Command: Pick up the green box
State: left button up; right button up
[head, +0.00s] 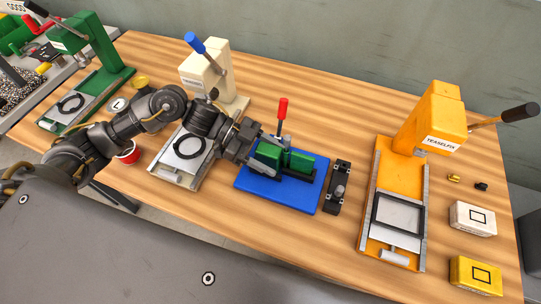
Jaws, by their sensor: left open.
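Green blocks (300,162) stand on a blue plate (243,183) in the middle of the table, beside a red-handled lever (281,112). I cannot tell whether they are one green box or parts of a fixture. My left gripper (262,151) reaches in from the left and is at the left end of these blocks, open. Its fingertips are small and partly lost against the dark parts there, so contact cannot be told. My right gripper is not in view.
An orange press (405,175) stands at right, with a white box (473,219) and a yellow box (475,275) beyond it. A cream press (205,75) and a green press (95,55) stand left. A black fixture (338,188) sits beside the blue plate.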

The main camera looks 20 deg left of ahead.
pick_arm(q)
jog(key=shift+a, duration=0.1)
jog(key=c, duration=1.1)
jog(key=shift+o, duration=0.2)
jog(key=shift+r, duration=0.1)
jog(key=shift+r+b, duration=0.35)
jog(key=shift+r, duration=0.6)
jog(key=s+d+r+p, duration=0.4)
jog(key=s+d+r, duration=0.4)
jog(key=s+r, duration=0.3)
jog(key=shift+d+p, duration=0.25)
jog(key=shift+p, duration=0.1)
